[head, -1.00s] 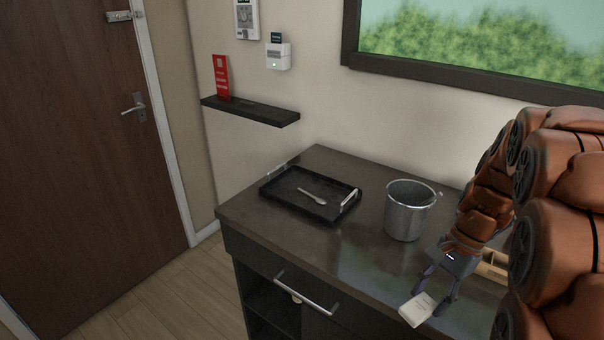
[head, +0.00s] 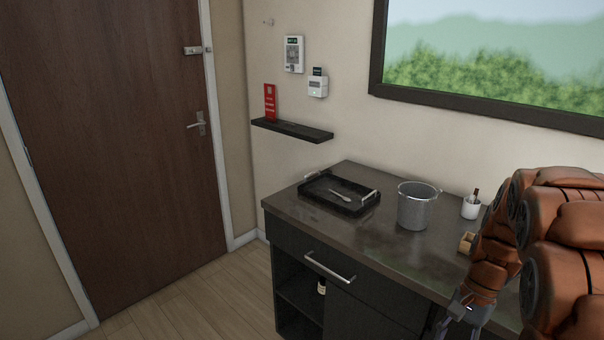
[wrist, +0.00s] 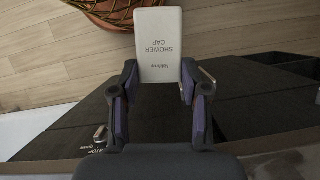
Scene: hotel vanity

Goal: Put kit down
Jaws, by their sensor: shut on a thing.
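In the wrist view, wooden floor lies behind the box. In the head view my gripper (head: 452,328) is at the bottom edge, in front of the vanity (head: 375,255), with its fingertips and the box cut off.
On the vanity top are a black tray (head: 318,203) holding a light spoon-like item (head: 341,194), a metal bucket (head: 416,207), a white cup (head: 470,209) and a wooden box (head: 466,243). A bottle (head: 321,287) stands in the open compartment. The counter's front left is clear.

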